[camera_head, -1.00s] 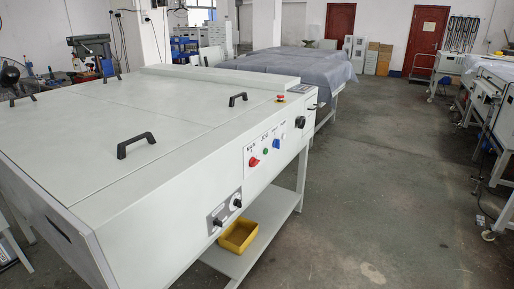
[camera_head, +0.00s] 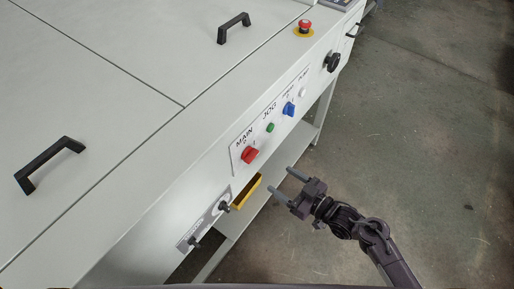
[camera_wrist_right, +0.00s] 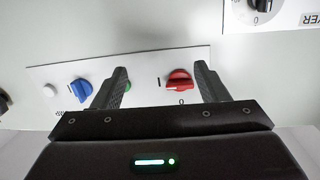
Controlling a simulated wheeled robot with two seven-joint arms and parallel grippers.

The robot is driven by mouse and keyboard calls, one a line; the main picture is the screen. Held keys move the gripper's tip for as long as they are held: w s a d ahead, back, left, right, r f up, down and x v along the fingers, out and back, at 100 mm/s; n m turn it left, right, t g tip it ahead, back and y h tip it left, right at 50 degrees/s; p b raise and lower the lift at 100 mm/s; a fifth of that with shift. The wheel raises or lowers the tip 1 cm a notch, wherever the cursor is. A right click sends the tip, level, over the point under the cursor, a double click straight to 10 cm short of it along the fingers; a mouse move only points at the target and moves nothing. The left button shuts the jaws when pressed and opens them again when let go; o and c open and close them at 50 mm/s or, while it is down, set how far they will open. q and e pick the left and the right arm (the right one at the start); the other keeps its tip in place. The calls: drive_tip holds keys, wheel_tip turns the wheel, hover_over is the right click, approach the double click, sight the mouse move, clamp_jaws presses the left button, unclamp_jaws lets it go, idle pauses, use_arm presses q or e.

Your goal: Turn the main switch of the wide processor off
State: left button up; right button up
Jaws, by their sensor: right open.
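The wide processor (camera_head: 150,180) is a large pale grey cabinet. Its main switch (camera_head: 249,155) is a red knob under the word MAIN on a white label plate (camera_head: 237,160). In the right wrist view the red switch (camera_wrist_right: 180,80) lies roughly crosswise, with an "I" mark to its left and a "0" below it. My right gripper (camera_head: 283,182) is open and empty, in front of the panel and apart from the switch. In the wrist view its fingers (camera_wrist_right: 162,70) stand on either side of the red switch. My left gripper is not in view.
A green button (camera_head: 270,128), a blue knob (camera_head: 289,109) and a white button (camera_head: 302,92) share the plate. A black knob (camera_head: 332,62) and red emergency stop (camera_head: 304,27) are farther along. A yellow bin (camera_head: 247,192) sits below. Open floor lies right.

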drive_tip(key=n+y, duration=0.2)
approach(255, 157)
drive_tip(key=x, duration=0.2)
drive_tip(key=p+x, duration=0.2)
drive_tip(key=x, duration=0.4)
drive_tip(key=shift+w+a+r, duration=0.1)
drive_tip(key=shift+a+r, duration=0.1)
drive_tip(key=shift+w+a, duration=0.15)
drive_tip(key=shift+a, duration=0.2)
drive_tip(key=shift+f, duration=0.1)
drive_tip(key=shift+c, duration=0.2)
drive_tip(key=c, duration=0.9)
